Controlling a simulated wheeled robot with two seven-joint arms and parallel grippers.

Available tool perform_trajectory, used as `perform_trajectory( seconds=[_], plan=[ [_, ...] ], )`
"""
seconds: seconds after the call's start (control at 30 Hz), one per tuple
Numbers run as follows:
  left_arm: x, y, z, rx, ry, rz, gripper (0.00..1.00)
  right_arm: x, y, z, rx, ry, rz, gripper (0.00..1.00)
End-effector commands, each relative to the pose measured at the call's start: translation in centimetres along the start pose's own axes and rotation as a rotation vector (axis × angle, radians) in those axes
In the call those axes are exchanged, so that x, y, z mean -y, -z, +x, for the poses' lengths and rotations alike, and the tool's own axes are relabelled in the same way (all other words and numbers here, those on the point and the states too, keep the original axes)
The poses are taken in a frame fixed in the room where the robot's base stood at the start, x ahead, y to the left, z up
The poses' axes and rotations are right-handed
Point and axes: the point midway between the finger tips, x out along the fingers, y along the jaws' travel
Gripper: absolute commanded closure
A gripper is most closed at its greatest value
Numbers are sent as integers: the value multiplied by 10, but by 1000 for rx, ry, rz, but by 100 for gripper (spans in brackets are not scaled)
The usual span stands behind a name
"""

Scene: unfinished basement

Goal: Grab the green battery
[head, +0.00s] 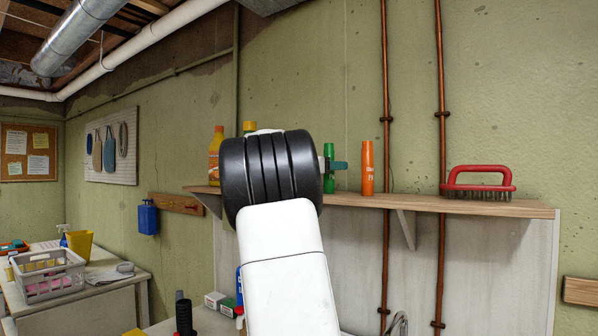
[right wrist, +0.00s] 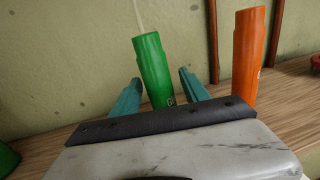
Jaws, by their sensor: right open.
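The green battery (head: 329,178) stands upright on the wooden shelf, partly hidden by my right arm and gripper in the head view. In the right wrist view the green battery (right wrist: 153,66) stands between the two teal fingers of my right gripper (right wrist: 159,80). The fingers are open, one on each side of it, with a visible gap. In the head view one teal finger shows beside the battery, and the wrist hides the rest. My left gripper is in neither view.
An orange battery (head: 367,168) stands just right of the green one on the shelf (head: 420,203). A red-handled brush (head: 478,181) lies farther right. A yellow-orange bottle (head: 215,155) stands left of my wrist. The wall with copper pipes (head: 386,100) is close behind.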

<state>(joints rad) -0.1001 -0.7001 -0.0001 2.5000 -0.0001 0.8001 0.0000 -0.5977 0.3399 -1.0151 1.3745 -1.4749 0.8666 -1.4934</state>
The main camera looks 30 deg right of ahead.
Motion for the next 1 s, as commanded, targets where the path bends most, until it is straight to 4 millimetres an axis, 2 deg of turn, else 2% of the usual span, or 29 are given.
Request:
perform_trajectory(
  seconds=[0.13,0.4,0.47,0.7,1.0],
  plan=[
    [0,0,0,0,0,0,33,1,0,17,0,3,0,47],
    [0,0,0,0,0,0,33,0,0,21,-1,0,1,47],
    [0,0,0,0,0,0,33,0,0,20,-1,0,1,55],
    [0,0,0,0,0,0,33,0,0,20,-1,0,1,100],
    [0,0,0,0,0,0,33,0,0,20,-1,0,2,100]
  ],
)
